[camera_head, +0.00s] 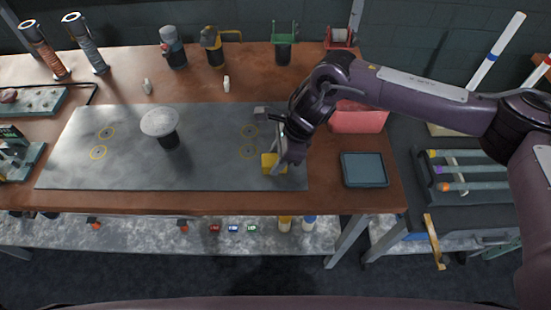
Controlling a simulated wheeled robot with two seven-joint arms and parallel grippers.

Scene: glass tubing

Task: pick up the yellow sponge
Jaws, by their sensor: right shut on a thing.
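The yellow sponge (268,163) is at the right end of the grey mat (210,184), near the lower yellow ring mark. My right gripper (278,165) reaches down to it from the right and is shut on it. The fingers hide the sponge's right part. I cannot tell whether the sponge touches the mat or is slightly above it. My left gripper is not in view.
A round grey-topped stand (160,123) is on the mat to the left. A dark tray (364,170) and a pink bin (358,119) are right of the mat. Bottles and holders line the table's back. The mat's front middle is clear.

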